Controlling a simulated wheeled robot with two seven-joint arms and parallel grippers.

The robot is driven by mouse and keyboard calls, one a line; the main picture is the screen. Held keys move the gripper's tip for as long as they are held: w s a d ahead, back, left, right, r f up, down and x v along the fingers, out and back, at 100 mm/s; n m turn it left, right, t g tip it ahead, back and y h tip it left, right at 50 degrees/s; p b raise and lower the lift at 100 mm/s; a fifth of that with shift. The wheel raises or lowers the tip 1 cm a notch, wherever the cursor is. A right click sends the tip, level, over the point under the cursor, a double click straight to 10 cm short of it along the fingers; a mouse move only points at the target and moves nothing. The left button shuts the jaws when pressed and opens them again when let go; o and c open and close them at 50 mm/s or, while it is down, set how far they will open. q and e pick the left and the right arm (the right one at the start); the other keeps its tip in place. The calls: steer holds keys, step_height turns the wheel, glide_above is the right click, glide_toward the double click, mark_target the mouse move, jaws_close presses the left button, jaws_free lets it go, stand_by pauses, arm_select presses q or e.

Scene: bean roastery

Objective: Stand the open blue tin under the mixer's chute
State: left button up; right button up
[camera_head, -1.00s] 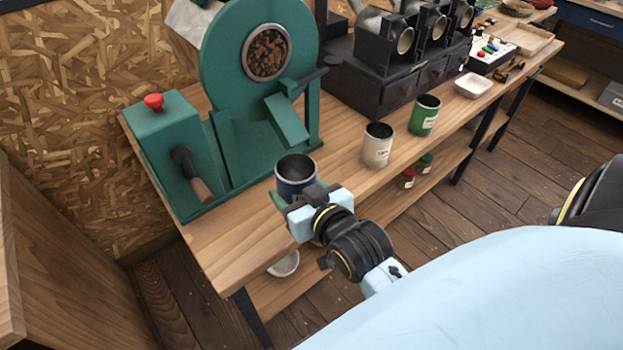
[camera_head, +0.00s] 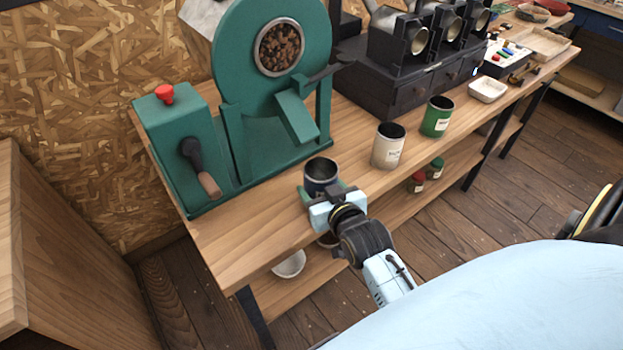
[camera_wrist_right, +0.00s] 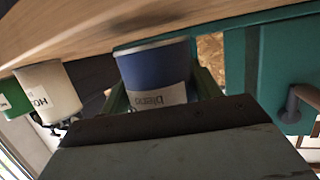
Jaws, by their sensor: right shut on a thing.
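The blue tin (camera_head: 321,180) stands upright with its open, dark mouth facing up, at the bench's front edge. My right gripper (camera_head: 328,196) is shut on it from the front. In the right wrist view the blue tin (camera_wrist_right: 158,80), with a white label, sits between the fingers, upside down in the picture. The green mixer (camera_head: 265,85) stands behind, and its chute (camera_head: 296,116) slopes down toward the front. The tin is in front of and a little right of the chute's lower end. I cannot tell whether its base touches the bench. My left gripper is out of view.
A cream tin (camera_head: 388,147) and a green tin (camera_head: 436,117) stand to the right on the bench (camera_head: 250,235). The mixer's box with a red knob (camera_head: 164,94) and a handle (camera_head: 208,184) is at left. A white dish (camera_head: 487,90) is farther right.

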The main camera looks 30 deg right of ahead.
mark_target(314, 177)
steer(key=shift+w+d, duration=0.15)
steer(key=shift+w, duration=0.65)
steer(key=w, duration=0.3)
steer(key=shift+w+d+b, duration=0.25)
steer(key=shift+b, duration=0.05)
steer(key=shift+f, duration=0.8)
steer(key=shift+s, duration=0.1)
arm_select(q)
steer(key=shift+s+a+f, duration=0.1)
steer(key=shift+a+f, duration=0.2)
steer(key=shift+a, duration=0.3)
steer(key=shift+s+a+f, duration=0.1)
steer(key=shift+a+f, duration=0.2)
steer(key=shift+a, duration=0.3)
arm_select(e)
steer(key=shift+f, duration=0.1)
steer(key=o, duration=1.1)
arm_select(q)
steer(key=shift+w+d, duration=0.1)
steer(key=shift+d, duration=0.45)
